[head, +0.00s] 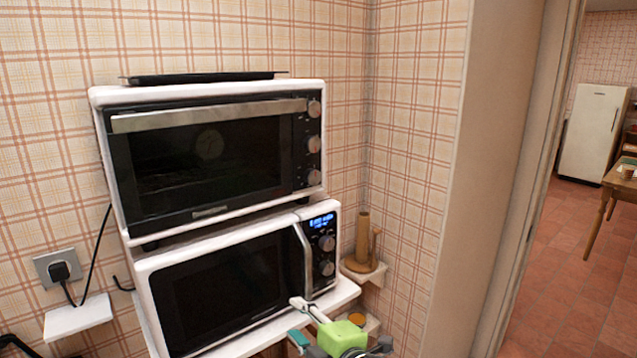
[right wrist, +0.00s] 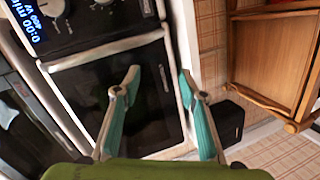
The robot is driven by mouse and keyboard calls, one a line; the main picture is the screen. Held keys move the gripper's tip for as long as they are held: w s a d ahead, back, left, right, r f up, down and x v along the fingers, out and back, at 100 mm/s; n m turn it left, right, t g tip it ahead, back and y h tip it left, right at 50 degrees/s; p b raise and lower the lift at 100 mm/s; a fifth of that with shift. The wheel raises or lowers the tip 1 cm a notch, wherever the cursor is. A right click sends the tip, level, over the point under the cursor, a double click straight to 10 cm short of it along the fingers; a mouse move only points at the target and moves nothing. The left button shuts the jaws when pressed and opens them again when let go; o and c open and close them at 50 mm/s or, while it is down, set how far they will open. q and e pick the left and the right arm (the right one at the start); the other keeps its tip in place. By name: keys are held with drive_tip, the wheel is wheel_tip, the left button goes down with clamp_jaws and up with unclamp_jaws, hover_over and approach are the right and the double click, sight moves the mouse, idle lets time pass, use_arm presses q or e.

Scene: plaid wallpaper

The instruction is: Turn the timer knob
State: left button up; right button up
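A white toaster oven stands on top of a white microwave. The oven has three round knobs on its right side: an upper knob (head: 314,108), a middle knob (head: 314,144) and a lower knob (head: 313,177). The microwave has a lit blue display (head: 321,221) and two knobs, an upper (head: 326,243) and a lower (head: 327,268). I cannot read which knob is the timer. My right gripper (head: 296,320) is in front of the microwave's lower right part, below the knobs. In the right wrist view its teal fingers (right wrist: 160,75) are apart and empty.
A black tray (head: 205,77) lies on the oven. A wooden paper-roll stand (head: 364,250) is on a small shelf to the right. A plugged-in socket (head: 58,270) is at the left. A doorway at the right opens onto a room with a white fridge (head: 595,135).

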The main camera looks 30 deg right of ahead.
sight(315, 178)
wheel_tip(315, 178, up, 17)
drive_tip(key=d+n+t+y, duration=0.2)
drive_tip(key=n+t+y, duration=0.1)
drive_tip(key=n, duration=0.7)
drive_tip(key=s+d+r+n, duration=0.6)
drive_tip(key=d+r, duration=0.2)
drive_tip(key=r, duration=0.1)
drive_tip(key=shift+m+h, duration=0.3)
drive_tip(key=shift+h, duration=0.1)
drive_tip(key=w+p, duration=0.3)
drive_tip(key=w, duration=0.2)
drive_tip(key=w+p, duration=0.3)
drive_tip(key=w, duration=0.2)
drive_tip(key=shift+w+a+f+p, duration=0.2)
drive_tip(key=shift+w+p, duration=0.1)
drive_tip(key=shift+p, duration=0.1)
drive_tip(key=shift+w+p, duration=1.15)
drive_tip(key=shift+w, duration=0.4)
drive_tip(key=shift+a+f, duration=0.1)
clamp_jaws()
